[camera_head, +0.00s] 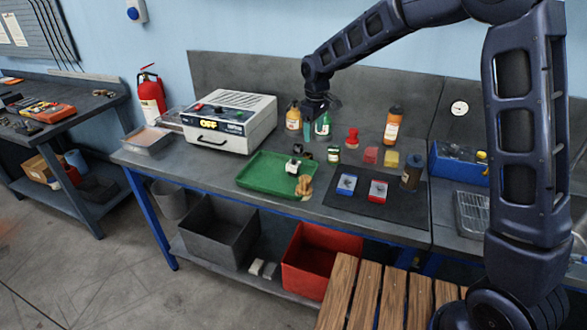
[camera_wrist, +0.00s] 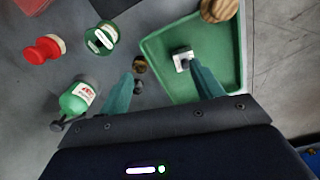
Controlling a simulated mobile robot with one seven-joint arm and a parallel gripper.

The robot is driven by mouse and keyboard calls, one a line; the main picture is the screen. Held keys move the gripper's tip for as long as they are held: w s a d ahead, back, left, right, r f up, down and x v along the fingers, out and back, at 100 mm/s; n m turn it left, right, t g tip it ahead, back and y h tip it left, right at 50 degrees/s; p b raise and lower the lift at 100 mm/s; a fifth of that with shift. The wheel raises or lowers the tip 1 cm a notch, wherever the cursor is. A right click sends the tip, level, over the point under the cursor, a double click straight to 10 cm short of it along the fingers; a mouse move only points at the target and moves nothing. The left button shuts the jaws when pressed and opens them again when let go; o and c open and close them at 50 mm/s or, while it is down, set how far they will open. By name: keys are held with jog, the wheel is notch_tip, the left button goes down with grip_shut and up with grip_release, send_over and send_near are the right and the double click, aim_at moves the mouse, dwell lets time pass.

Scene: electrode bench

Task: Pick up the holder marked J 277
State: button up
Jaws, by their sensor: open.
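No marking J 277 can be read in either view, so I cannot tell which thing is that holder. My gripper (camera_head: 319,108) is above the back of the bench. In the wrist view my gripper (camera_wrist: 163,85) is open, with nothing between its teal fingers. A small white and dark piece (camera_wrist: 182,60) lies in the green tray (camera_wrist: 158,93), close to the right finger; it also shows in the head view (camera_head: 292,168). A small dark piece with a brassy top (camera_wrist: 139,65) stands outside the tray, near the left finger.
A blue-labelled box (camera_head: 346,184) and a red-labelled box (camera_head: 377,191) lie on a dark mat (camera_head: 352,205). A green bottle (camera_wrist: 77,97), a green-labelled jar (camera_wrist: 102,38) and a red piece (camera_wrist: 43,49) stand near my gripper. A brown object (camera_wrist: 220,10) lies at the tray's edge.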

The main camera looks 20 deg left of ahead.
jog(key=n, duration=0.1)
send_over(293, 159)
jog(key=f, duration=0.4)
jog(key=shift+w+d, duration=0.15)
jog(key=shift+w, duration=0.2)
jog(key=shift+s+f, duration=0.2)
jog(key=shift+f, duration=5.2)
jog(key=c, duration=1.3)
jog(key=shift+r, duration=0.1)
